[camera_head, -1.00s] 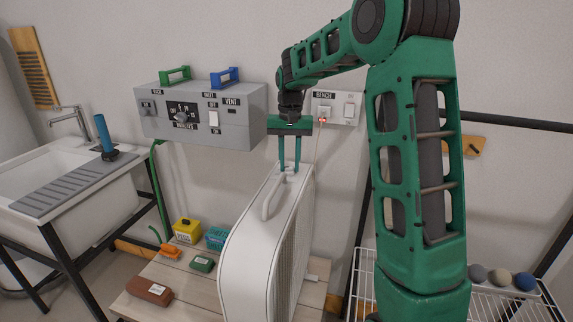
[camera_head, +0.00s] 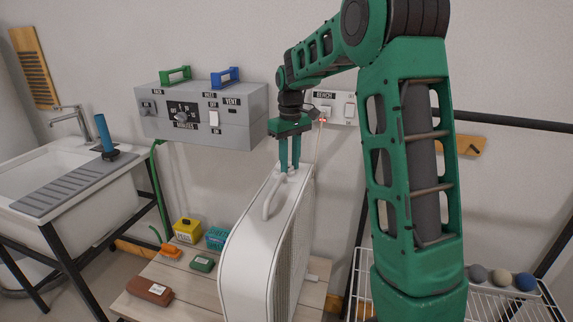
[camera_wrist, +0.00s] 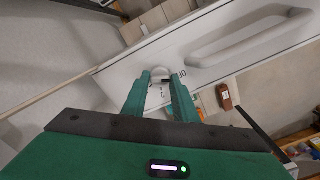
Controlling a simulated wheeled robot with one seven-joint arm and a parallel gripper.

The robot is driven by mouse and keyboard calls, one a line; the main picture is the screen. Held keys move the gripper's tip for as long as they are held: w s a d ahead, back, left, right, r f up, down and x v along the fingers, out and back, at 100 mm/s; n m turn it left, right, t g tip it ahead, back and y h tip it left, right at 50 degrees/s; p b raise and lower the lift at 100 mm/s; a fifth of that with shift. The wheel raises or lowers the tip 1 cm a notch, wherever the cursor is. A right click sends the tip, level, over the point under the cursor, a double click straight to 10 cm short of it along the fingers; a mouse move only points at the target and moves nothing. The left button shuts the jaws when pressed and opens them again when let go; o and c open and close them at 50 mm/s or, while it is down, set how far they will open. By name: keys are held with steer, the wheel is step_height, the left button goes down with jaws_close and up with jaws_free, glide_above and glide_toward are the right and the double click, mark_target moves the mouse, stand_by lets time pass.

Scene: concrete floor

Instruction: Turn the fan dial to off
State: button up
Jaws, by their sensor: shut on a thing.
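The white box fan (camera_head: 262,250) stands upright on a wooden table, with a carry handle (camera_wrist: 250,38) on its top. Its round dial (camera_wrist: 160,73) sits on the top face behind the handle, with small printed marks beside it in the wrist view. My gripper (camera_head: 289,168) points down at the top of the fan. In the wrist view my gripper (camera_wrist: 161,78) has its two fingertips on either side of the dial, shut on it. The dial's pointer and exact setting are too small to tell.
A grey switch box (camera_head: 200,115) hangs on the wall left of my gripper. A BENCH socket plate (camera_head: 335,108) with a plugged cord is just behind. Small boxes and brushes lie on the table (camera_head: 200,290) left of the fan. A wire rack (camera_head: 500,300) stands at right.

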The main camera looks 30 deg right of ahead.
mark_target(290, 167)
stand_by(0.4)
steer(key=o, duration=1.1)
steer(key=shift+c, duration=0.2)
step_height(290, 167, up, 11)
steer(key=shift+f, duration=0.1)
